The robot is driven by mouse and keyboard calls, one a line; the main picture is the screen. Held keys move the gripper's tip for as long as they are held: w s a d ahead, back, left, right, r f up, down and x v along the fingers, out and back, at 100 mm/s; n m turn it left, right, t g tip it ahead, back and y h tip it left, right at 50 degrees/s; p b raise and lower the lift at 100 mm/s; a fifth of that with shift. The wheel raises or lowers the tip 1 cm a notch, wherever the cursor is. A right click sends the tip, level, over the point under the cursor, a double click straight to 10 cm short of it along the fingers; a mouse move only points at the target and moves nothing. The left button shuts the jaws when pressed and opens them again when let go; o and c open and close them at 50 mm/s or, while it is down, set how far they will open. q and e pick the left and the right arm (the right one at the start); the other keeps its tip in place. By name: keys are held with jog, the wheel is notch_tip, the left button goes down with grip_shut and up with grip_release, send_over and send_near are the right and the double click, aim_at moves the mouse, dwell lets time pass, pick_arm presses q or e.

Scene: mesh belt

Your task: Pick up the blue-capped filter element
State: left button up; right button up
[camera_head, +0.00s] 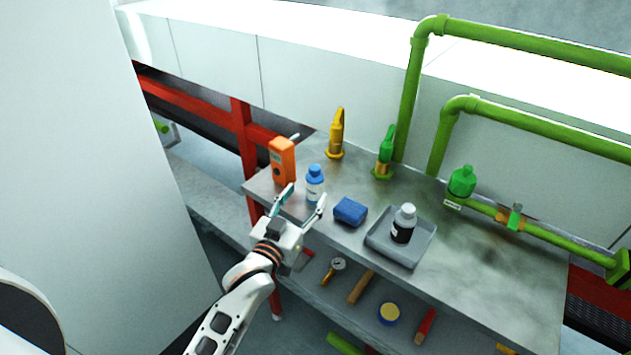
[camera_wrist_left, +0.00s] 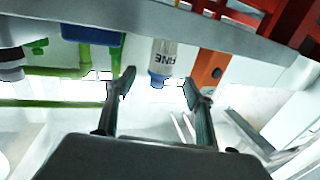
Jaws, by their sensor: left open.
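The blue-capped filter element (camera_head: 315,187) stands upright on the grey metal shelf top, a white cylinder with a blue cap. In the left wrist view, which is upside down, the filter element (camera_wrist_left: 164,56) shows dark lettering and lies between the fingertips in the picture. My left gripper (camera_head: 306,194) is open and empty, at the shelf's front edge just before the filter element. Its fingers (camera_wrist_left: 159,83) show gaps on both sides of the cylinder, with no contact visible. My right gripper is in neither view.
An orange device (camera_head: 283,161) stands close left of the filter element. A blue block (camera_head: 350,211) lies to its right, then a grey tray (camera_head: 412,256) with a black-labelled bottle (camera_head: 403,225). Yellow (camera_head: 336,136) and green (camera_head: 385,153) fittings stand behind.

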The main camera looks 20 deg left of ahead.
aim_at(311, 186)
pick_arm(q)
jog(key=w, duration=0.7)
jog(key=shift+w+d, duration=0.15)
jog(key=shift+d, duration=0.15)
jog(key=shift+c, duration=0.3)
jog(key=c, duration=1.2)
